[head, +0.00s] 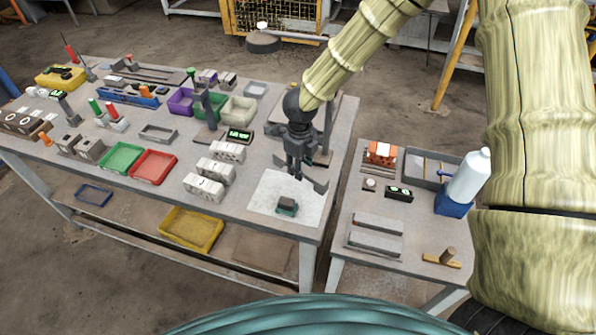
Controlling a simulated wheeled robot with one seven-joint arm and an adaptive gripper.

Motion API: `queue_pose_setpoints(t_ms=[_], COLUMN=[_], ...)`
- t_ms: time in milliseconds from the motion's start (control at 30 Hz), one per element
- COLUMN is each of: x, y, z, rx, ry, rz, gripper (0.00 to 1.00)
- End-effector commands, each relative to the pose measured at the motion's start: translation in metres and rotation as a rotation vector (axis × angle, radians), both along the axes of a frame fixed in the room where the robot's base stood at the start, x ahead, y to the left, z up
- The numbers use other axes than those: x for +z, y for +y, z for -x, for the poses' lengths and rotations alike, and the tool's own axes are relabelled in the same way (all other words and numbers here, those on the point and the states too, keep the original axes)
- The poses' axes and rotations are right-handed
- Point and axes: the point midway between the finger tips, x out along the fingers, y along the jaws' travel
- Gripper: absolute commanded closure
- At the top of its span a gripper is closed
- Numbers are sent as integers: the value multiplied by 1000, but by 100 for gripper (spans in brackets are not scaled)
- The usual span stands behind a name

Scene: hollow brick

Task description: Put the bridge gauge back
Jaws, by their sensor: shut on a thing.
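My gripper (299,172) hangs from the arm over the right end of the large workbench, above the far part of a pale square sheet (268,193). It is shut on a small dark grey piece (319,186) that juts out to the lower right. This looks like the bridge gauge, but grey blends with grey and its outline is hard to tell from the fingers. A small dark green block with a dark top (287,206) rests on the sheet, below and apart from the gripper.
Several pale hollow bricks (212,171) stand left of the sheet. Red (153,167) and green (121,158) trays lie farther left. A dark upright stand (207,108) is behind. A side table (410,232) at right holds grey bars (375,240) and a white bottle (469,176). A gap separates the tables.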

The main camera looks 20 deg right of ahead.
Motion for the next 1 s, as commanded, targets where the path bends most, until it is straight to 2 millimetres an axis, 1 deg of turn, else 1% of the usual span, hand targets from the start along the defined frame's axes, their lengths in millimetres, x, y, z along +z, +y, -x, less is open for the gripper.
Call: queue_pose_setpoints(t_ms=[33,100,200,300,400,533,833,867,933,967,1000], x=[-6,-15,-31,-42,-46,-47,-54,-53,-53,-53,-53], y=[1,2,2,2,1,1,3,3,2,2,2], z=[-6,-11,-14,-15,-13,-11,-17,-17,-17,-16,-16], rx=[0,1,1,1,2,1,3,2,1,1,1], ry=[4,10,15,16,11,8,14,14,14,14,14], rz=[1,1,3,2,1,1,-1,-1,0,0,0], gripper=[100,100,100,100,100,100,100,67,54,51,51])
